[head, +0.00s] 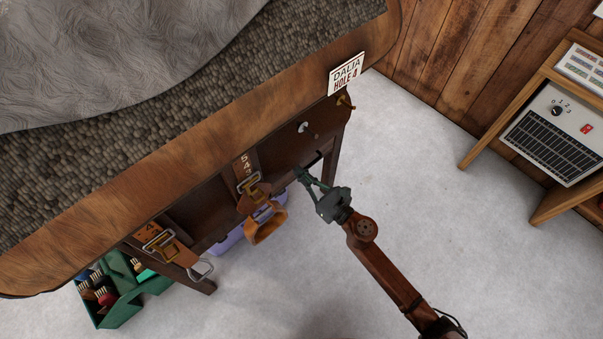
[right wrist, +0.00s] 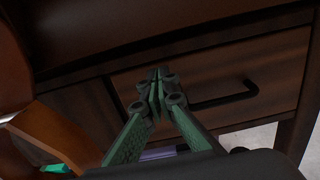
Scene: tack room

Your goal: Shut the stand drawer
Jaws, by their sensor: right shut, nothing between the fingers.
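The wooden stand (head: 290,137) runs diagonally across the head view. Its drawer front (right wrist: 270,65) shows best in the right wrist view, a brown panel with a black bar handle (right wrist: 224,98). In the head view the drawer is mostly hidden by the stand's top and my gripper. My right gripper (head: 300,173) is shut and empty beside the stand's front. In the right wrist view its fingertips (right wrist: 157,78) are together in front of the drawer panel, left of the handle; I cannot tell whether they touch it. How far the drawer stands out is unclear. My left gripper is not in view.
Straps with buckles and a tan stirrup (head: 267,223) hang left of my right gripper. A purple bin (head: 228,240) and a green tote of brushes (head: 122,308) are low by the stand. A name sign (head: 346,75) stands at its edge. Pale floor (head: 450,220) is clear rightward.

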